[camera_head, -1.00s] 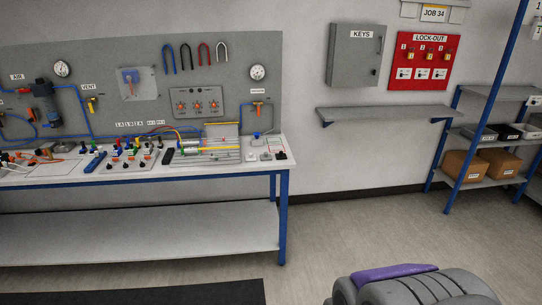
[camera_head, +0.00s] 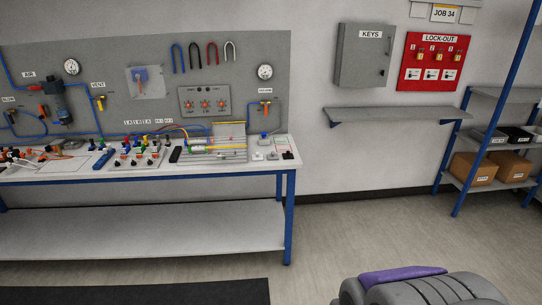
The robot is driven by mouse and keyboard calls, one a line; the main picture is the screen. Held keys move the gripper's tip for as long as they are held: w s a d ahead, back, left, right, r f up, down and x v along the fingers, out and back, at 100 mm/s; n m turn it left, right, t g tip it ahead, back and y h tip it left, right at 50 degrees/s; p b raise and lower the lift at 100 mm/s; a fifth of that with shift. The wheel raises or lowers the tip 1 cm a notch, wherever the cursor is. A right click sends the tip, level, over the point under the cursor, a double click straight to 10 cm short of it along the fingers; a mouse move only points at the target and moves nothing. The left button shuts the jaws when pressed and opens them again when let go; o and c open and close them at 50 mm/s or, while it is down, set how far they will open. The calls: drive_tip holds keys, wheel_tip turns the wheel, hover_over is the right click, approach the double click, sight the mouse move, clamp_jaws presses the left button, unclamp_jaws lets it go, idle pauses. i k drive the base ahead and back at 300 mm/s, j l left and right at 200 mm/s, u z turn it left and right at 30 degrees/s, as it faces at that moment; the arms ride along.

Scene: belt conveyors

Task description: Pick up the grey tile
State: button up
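I cannot make out a grey tile for certain in this view. The workbench (camera_head: 140,172) on the left carries many small parts, among them small pale, dark and coloured pieces near its right end (camera_head: 272,156). These are too small to tell apart. My gripper is not in view. A grey rounded part with a purple strip at the bottom right looks like part of my own body.
A pegboard panel (camera_head: 120,85) with gauges and hoses stands behind the bench. A grey wall shelf (camera_head: 395,114) is empty, below a key cabinet (camera_head: 362,56) and a red lock-out board (camera_head: 432,62). A rack with boxes (camera_head: 474,169) is at right. Floor (camera_head: 350,235) is clear.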

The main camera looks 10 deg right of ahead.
sight(273, 156)
drive_tip(key=i+l+u, duration=0.3)
drive_tip(key=i+l, duration=0.45)
drive_tip(key=i, duration=0.25)
drive_tip(key=i+l+u, duration=0.3)
drive_tip(key=i+l, duration=0.6)
drive_tip(key=l, duration=0.1)
